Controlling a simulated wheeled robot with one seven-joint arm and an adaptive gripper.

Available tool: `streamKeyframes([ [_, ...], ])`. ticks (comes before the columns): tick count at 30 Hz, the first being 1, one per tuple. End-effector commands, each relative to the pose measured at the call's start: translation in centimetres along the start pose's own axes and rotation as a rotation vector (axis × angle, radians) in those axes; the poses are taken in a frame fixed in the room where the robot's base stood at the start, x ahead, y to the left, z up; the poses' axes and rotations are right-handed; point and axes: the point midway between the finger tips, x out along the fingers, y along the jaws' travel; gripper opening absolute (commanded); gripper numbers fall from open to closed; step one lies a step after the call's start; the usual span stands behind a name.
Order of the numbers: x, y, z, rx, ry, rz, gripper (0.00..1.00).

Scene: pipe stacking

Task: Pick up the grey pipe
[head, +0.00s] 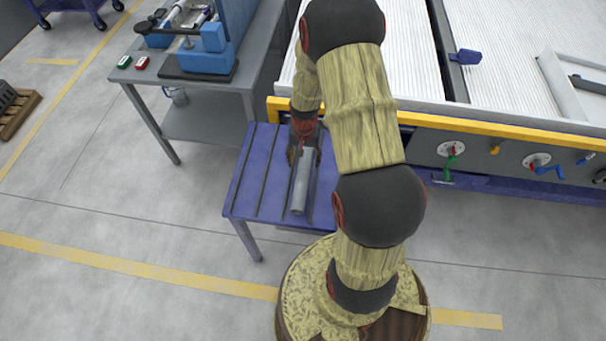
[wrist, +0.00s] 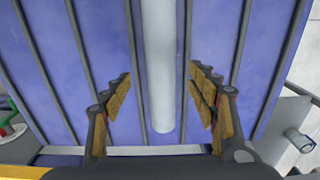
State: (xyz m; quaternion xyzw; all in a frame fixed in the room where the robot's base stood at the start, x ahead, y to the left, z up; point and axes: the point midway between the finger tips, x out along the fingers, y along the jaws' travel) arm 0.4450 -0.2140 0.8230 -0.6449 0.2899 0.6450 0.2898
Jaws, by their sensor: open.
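The grey pipe (head: 301,186) lies lengthwise on a blue table (head: 246,188) with dark raised strips. In the wrist view the pipe (wrist: 159,70) runs from the top edge down to a rounded end between my fingers. My gripper (head: 304,145) is over the pipe's far end in the head view and partly hidden by my arm. In the wrist view my gripper (wrist: 162,98) is open, with one wood-coloured finger on each side of the pipe and a gap on both sides.
A grey workbench (head: 215,105) with a blue device (head: 205,55) stands to the left. A large machine with a yellow edge (head: 480,125) and valve handles (head: 450,152) borders the table at the back and right.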

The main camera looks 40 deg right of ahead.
Motion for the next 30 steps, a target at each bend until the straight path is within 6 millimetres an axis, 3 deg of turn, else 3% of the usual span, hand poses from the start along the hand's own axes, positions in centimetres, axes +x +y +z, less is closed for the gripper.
streamKeyframes([
  [15, 5.9, -0.2, 0.0, -0.002, -0.001, 0.000, 0.59],
  [23, 6.2, -0.2, 0.0, -0.002, 0.001, 0.000, 0.59],
  [30, 6.2, -0.2, 0.0, -0.002, 0.000, 0.000, 0.46],
])
